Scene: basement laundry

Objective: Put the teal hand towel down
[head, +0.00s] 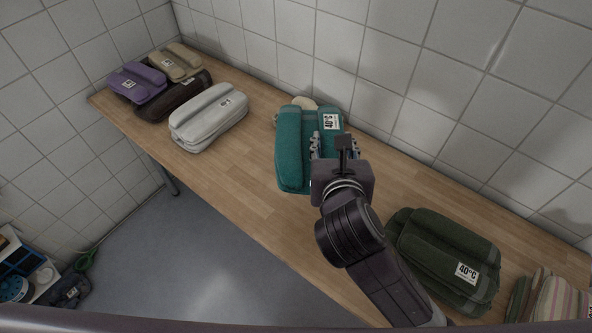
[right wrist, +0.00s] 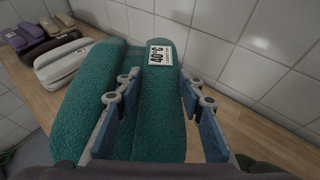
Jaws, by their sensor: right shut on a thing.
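The teal hand towel (head: 291,150) is folded, with a white 40°C tag, and shows over the middle of the wooden table (head: 235,185). My right gripper (head: 336,146) is shut on its right-hand fold. In the right wrist view, the towel (right wrist: 88,95) fills the middle, with the fingers of the gripper (right wrist: 160,100) on either side of that fold. I cannot tell whether the towel's underside touches the table. My left gripper is not in view.
A cream item (head: 304,102) is partly hidden behind the teal towel. A light grey towel (head: 208,117) lies to the left, with purple (head: 137,83), beige (head: 176,62) and dark brown (head: 172,98) ones beyond. A dark green towel (head: 442,258) and a striped one (head: 548,300) lie right. Tiled walls back the table.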

